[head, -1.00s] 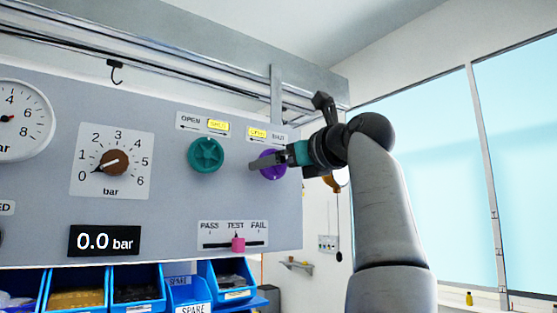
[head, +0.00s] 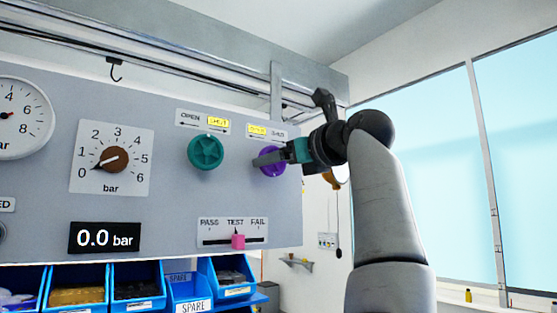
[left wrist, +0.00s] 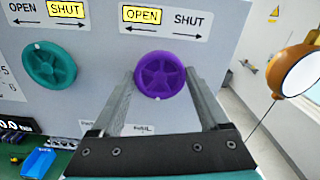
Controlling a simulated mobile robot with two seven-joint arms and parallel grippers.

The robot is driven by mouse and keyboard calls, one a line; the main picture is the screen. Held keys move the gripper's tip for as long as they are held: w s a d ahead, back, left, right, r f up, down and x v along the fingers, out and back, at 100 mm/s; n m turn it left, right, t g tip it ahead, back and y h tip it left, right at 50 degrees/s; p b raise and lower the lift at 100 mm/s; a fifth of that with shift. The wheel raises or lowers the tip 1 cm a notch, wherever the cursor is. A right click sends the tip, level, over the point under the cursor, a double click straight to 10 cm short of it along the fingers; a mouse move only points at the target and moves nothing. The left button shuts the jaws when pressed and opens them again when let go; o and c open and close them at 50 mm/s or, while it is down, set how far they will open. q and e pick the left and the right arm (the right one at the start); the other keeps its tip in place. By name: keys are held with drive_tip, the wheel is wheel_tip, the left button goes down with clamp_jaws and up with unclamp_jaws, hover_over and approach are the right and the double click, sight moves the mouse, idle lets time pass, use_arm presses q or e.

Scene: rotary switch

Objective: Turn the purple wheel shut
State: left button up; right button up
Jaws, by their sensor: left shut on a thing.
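The purple wheel (head: 272,168) is on the panel's right part, partly hidden behind my gripper in the head view. In the left wrist view the wheel (left wrist: 160,75) shows whole, with spokes. Above it, a label (left wrist: 164,20) reads OPEN, lit yellow, and SHUT, unlit, with arrows left and right. My left gripper (head: 268,158) reaches the wheel from the right in the head view. Its two fingers (left wrist: 160,85) stand on either side of the wheel's rim, shut on it. My right gripper is in neither view.
A teal wheel (head: 205,152) sits close to the left, its SHUT sign lit yellow. A selector dial (head: 114,158), a display (head: 104,238) reading 0.0 bar and a pink slider (head: 238,241) share the panel. An orange lamp (left wrist: 296,72) hangs to the right.

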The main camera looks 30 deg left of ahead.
use_arm(q)
drive_tip(key=shift+m, duration=0.3)
drive_tip(key=shift+f+m+b, duration=0.1)
drive_tip(key=shift+m+b, duration=1.3)
drive_tip(key=shift+m, duration=16.3)
drive_tip(key=o, duration=1.2)
drive_tip(key=shift+o, duration=0.2)
